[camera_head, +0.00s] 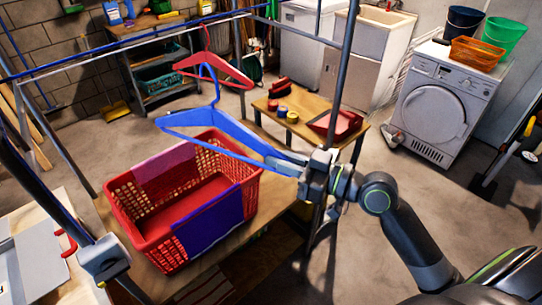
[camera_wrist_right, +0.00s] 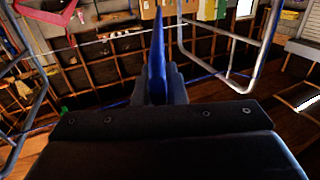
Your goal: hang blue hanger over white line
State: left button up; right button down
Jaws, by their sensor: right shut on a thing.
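The blue hanger (camera_head: 190,128) is held in the air above the red basket, its hook upward below the red hanger. My right gripper (camera_head: 303,166) is shut on the hanger's right end. In the right wrist view the hanger (camera_wrist_right: 157,62) stands edge-on between the fingers (camera_wrist_right: 160,84). A thin white line (camera_wrist_right: 110,35) crosses behind it there; the hanger's hook is not clear in that view. My left gripper is not in view.
A red hanger (camera_head: 212,69) hangs from the rack. A blue line (camera_head: 100,51) crosses at the upper left. Metal rack posts (camera_head: 345,58) stand near my right gripper. The red basket (camera_head: 156,259) sits on a wooden bench below. A low table (camera_head: 268,104) stands behind.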

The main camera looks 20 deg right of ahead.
jog(key=b+v, duration=0.4)
jog(key=v, duration=0.7)
jog(key=shift+b, duration=0.3)
dwell(0.5)
